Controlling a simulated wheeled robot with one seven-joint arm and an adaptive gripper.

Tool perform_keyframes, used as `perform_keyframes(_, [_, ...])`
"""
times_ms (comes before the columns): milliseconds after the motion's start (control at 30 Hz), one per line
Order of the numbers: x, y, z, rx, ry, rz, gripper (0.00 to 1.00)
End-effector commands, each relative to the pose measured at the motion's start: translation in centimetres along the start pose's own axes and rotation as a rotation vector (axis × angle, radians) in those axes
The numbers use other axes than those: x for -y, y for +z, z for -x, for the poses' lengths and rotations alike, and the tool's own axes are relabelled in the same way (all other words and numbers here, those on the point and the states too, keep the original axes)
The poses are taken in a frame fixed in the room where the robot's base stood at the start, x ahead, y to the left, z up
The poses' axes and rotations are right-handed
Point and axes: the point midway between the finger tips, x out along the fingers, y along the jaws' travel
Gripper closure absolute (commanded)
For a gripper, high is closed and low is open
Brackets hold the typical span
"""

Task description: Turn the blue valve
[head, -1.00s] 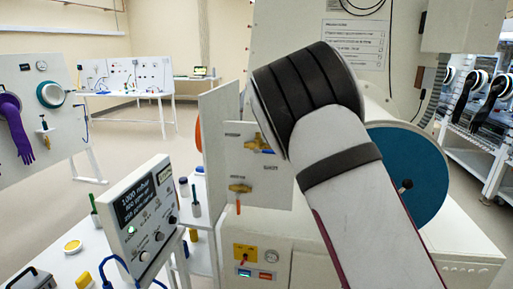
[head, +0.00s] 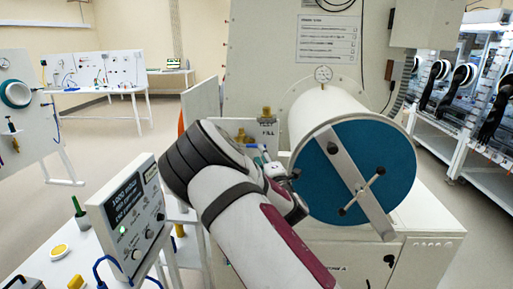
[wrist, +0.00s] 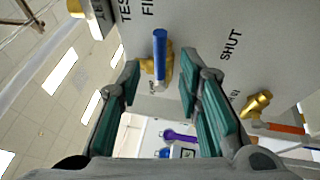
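The blue valve (wrist: 160,55) has a blue lever on a brass body, mounted on a grey-white panel lettered TEST, FILL and SHUT. In the wrist view its lever lies just ahead of my gripper (wrist: 160,82), lined up between the two green-padded fingers. The fingers are open, with a gap on both sides of the lever. I cannot tell whether the lever reaches between the tips. In the head view my arm hides most of my gripper and the valve panel.
A brass valve (wrist: 258,103) with an orange part below sits beside SHUT. A white cylindrical chamber with a round blue door (head: 320,185) and cross handle (head: 362,191) stands right of my arm. A meter box (head: 130,215) stands on the table at left.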

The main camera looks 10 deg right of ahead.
Motion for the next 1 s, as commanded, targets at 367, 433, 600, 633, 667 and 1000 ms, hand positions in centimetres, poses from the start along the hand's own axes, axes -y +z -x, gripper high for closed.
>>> perform_keyframes(367, [0.0, 0.0, -5.3, -0.001, 0.0, -0.001, 0.68])
perform_keyframes(433, [0.1, 0.0, -5.6, 0.0, -0.001, -0.001, 0.68])
perform_keyframes(600, [0.0, 0.0, -5.9, 0.0, -0.001, -0.001, 0.68])
perform_keyframes(633, [0.0, 0.0, -5.9, 0.0, -0.001, -0.001, 0.68])
perform_keyframes(667, [0.0, 0.0, -5.9, 0.0, -0.001, -0.001, 0.68])
perform_keyframes(1000, [0.0, 0.0, -5.8, 0.0, -0.001, -0.001, 1.0])
